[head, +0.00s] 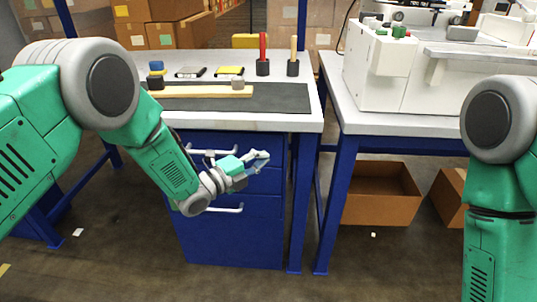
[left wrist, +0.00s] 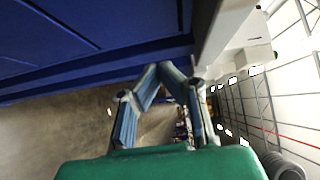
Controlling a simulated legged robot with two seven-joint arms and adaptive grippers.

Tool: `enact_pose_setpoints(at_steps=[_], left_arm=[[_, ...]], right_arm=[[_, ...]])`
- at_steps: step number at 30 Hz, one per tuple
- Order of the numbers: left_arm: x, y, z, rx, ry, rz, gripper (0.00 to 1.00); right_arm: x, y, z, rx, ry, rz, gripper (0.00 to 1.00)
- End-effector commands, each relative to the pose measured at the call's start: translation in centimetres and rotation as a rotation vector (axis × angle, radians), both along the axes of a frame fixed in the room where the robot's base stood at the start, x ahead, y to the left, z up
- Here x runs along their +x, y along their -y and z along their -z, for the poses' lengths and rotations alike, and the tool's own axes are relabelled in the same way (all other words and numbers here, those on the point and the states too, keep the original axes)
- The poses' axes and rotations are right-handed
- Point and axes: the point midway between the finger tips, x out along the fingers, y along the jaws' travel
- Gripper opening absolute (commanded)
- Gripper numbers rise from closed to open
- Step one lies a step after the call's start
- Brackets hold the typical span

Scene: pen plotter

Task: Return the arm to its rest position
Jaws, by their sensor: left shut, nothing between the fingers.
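My left arm (head: 165,160) comes in from the left and reaches down in front of the blue drawer cabinet (head: 232,225). My left gripper (head: 262,158) is below the tabletop edge, in front of the drawers, pointing right. In the left wrist view its two fingers (left wrist: 160,70) come together at the tips, shut and empty. I cannot tell whether it touches the cabinet. My right arm (head: 497,185) hangs down at the right edge, and its gripper is out of view.
The workbench (head: 250,122) holds a dark mat (head: 285,97), a wooden strip (head: 200,91), a red-handled tool (head: 263,50) and a wooden-handled tool (head: 294,55). A white machine (head: 385,75) stands on the right table. An open cardboard box (head: 375,210) sits beneath it.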

Motion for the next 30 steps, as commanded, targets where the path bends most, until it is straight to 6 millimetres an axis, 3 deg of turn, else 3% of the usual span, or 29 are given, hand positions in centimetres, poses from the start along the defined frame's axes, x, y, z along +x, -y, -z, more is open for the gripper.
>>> enact_pose_setpoints(at_steps=[9,17,20,22,26,30], left_arm=[[-3.8,-3.9,-0.1,0.000,-0.003,-0.001,0.00],[-5.0,-4.9,-0.1,-0.001,-0.002,-0.001,0.00],[-5.6,-5.5,0.7,-0.016,-0.072,-0.027,0.00],[-6.7,-6.5,2.1,-0.050,-0.211,-0.084,0.00],[-11.9,-10.1,6.6,-0.178,-0.647,-0.312,0.00],[-20.8,-14.6,10.6,-0.350,-1.116,-0.670,0.00]], right_arm=[[-0.1,0.0,-1.8,0.000,-0.002,0.000,0.57],[-0.1,0.0,-2.1,0.000,-0.002,0.000,0.57],[-0.1,0.0,-2.5,0.000,-0.002,0.000,0.57],[-0.1,0.0,-3.2,0.000,-0.002,0.000,0.57],[0.0,0.0,-5.4,0.000,-0.002,0.000,0.57],[0.0,0.0,-7.6,0.000,-0.001,0.000,0.57]])
